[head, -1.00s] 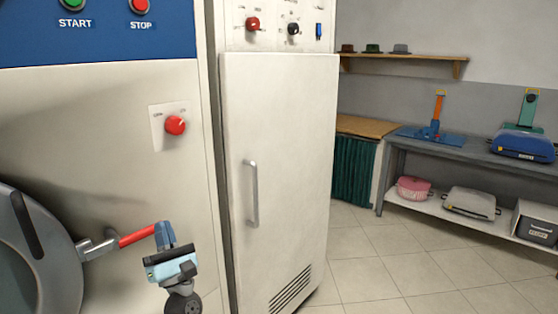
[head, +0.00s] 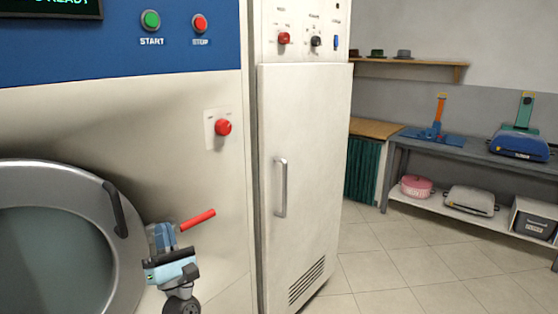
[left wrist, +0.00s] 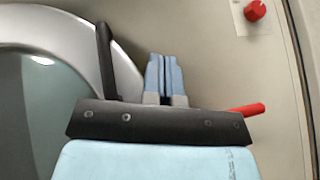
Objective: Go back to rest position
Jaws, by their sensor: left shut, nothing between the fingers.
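My left gripper (head: 160,238) is in front of the large machine (head: 170,110), between its round door (head: 130,262) and the red handle bar (head: 198,219). In the left wrist view the blue fingers (left wrist: 164,75) are together with nothing between them. The dark door handle (left wrist: 104,60) stands to their left and the red bar (left wrist: 246,109) shows to their right, partly hidden behind the gripper. The round door looks closed, with a grey rim and glass. My right gripper is not in view.
A white cabinet (head: 320,180) with a vertical handle stands right of the machine. A grey bench (head: 460,150) holds blue devices, with a shelf of items below. A wall shelf (head: 410,65) carries hats. The tiled floor (head: 400,260) is clear.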

